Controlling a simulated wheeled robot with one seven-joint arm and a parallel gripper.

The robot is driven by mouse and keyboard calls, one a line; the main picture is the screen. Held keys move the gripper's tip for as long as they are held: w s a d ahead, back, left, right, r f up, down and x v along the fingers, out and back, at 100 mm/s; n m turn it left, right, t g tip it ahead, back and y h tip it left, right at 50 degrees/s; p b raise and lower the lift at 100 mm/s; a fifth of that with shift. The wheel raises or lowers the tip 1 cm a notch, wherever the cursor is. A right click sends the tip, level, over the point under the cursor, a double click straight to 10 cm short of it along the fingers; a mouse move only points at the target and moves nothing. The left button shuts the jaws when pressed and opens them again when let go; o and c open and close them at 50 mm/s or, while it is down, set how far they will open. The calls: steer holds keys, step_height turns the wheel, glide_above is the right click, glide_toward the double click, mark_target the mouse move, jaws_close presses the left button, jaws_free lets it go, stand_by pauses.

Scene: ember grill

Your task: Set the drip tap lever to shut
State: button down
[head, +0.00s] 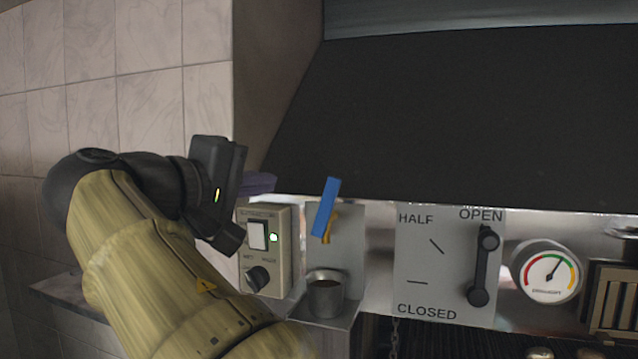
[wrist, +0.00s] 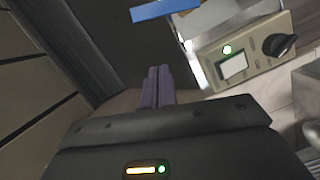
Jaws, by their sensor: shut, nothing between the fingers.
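The drip tap has a flat blue lever (head: 326,207) on a small brass body (head: 328,236), mounted on a pale plate above a metal cup. The lever stands close to upright, its top leaning slightly right. In the wrist view the lever (wrist: 165,9) lies across the top edge, beyond the fingertips. My gripper (head: 272,182) has purple fingers and is shut and empty. It is left of the lever and apart from it, above the switch box. The fingers also show together in the wrist view (wrist: 159,70).
A switch box (head: 266,251) with a lit green lamp and black knob stands left of the tap. The metal cup (head: 325,295) sits below it. Right are a HALF/OPEN/CLOSED panel (head: 420,265) with a black handle (head: 482,265) and a gauge (head: 547,273). A dark hood (head: 460,120) overhangs.

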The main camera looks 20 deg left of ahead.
mark_target(327, 207)
steer(key=w+d+f+p, duration=0.1)
steer(key=w+d+p, duration=0.2)
steer(key=w+d, duration=0.1)
steer(key=shift+w+d+f, duration=0.2)
steer(key=shift+d+f, duration=0.1)
steer(key=shift+d, duration=0.35)
